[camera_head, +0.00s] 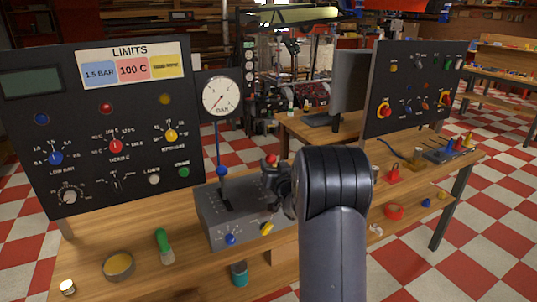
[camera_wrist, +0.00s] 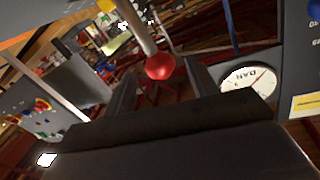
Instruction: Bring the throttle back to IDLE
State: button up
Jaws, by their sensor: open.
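A grey control box (camera_head: 218,222) stands on the wooden bench, with slots in its sloping top. A lever with a red ball knob (camera_head: 271,160) rises from its right part. A lever with a blue knob (camera_head: 222,171) stands in the left slot. I cannot read an IDLE mark or tell which lever is labelled throttle. My gripper (camera_head: 278,180) is at the red-knob lever. In the wrist view my gripper (camera_wrist: 162,82) is open, and the red knob (camera_wrist: 160,67) shows between its fingertips on a pale shaft. Contact cannot be told. My arm hides the box's right end.
A LIMITS panel (camera_head: 112,130) stands behind left, with a pressure gauge (camera_head: 221,96) beside it. A second dark panel (camera_head: 412,85) stands at right. A green-handled brush (camera_head: 164,246) and a round tin (camera_head: 118,266) lie on the bench, left of the box. A red padlock (camera_head: 393,174) is to the right.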

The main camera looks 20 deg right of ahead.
aim_at(269, 156)
jog(key=shift+w+d+p, duration=0.25)
jog(key=shift+w, duration=1.2)
jog(key=shift+w+d+p, duration=0.2)
jog(key=shift+w+p, duration=0.05)
jog(key=shift+w, duration=1.2)
jog(key=shift+c, duration=0.2)
grip_shut()
